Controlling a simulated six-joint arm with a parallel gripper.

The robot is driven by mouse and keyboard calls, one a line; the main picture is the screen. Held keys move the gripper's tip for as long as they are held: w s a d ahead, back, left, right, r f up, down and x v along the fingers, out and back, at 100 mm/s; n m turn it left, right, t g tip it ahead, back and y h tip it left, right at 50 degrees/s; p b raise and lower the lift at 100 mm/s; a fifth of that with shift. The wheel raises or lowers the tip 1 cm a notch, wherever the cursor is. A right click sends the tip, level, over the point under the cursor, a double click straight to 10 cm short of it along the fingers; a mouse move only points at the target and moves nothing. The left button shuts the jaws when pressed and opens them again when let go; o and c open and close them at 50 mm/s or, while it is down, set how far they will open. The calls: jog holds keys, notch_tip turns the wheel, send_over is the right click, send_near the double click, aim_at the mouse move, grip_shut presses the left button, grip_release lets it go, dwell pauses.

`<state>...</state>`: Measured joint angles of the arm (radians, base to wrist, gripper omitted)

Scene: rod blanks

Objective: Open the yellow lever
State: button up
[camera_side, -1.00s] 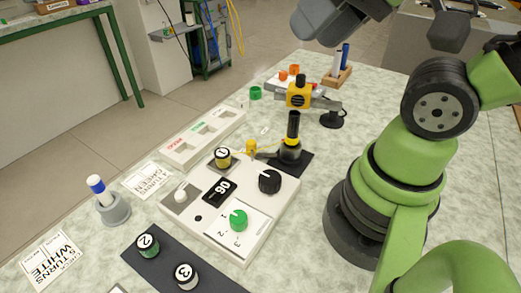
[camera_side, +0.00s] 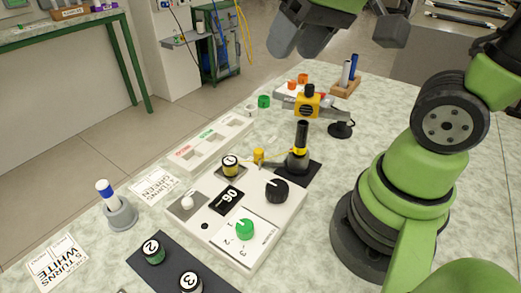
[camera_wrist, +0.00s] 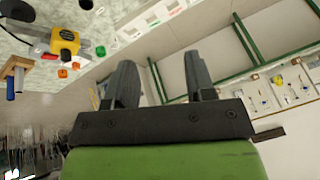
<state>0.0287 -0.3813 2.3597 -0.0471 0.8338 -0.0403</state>
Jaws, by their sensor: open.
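A small yellow piece (camera_side: 258,155) stands at the back edge of the white control panel (camera_side: 215,230). Beside it is an upright black post (camera_side: 301,140) with a yellow band on a dark base. A yellow block with a black knob (camera_side: 307,104) sits on a grey fixture farther back. I cannot tell for certain which yellow part is the lever. My gripper (camera_side: 300,42) is open and empty, high above the back of the table, apart from all of these. In the wrist view its two fingers (camera_wrist: 162,85) are spread, and the yellow block (camera_wrist: 66,41) shows at upper left.
Numbered caps stand on a dark strip (camera_side: 172,268) in front. A pen holder (camera_side: 347,86) stands at the back. The table's left front has printed cards (camera_side: 57,263).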

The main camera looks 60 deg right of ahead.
jog(key=w+d+f+n+g, duration=0.1)
jog(key=w+d+f+g, duration=0.15)
jog(key=w+f, duration=0.4)
jog(key=n+g+h, duration=0.1)
jog(key=g, duration=0.2)
send_near(259, 150)
notch_tip(259, 150, down, 10)
jog(key=shift+s+a+r, duration=0.15)
jog(key=shift+a+r, duration=0.05)
jog(key=shift+c, duration=0.5)
grip_shut()
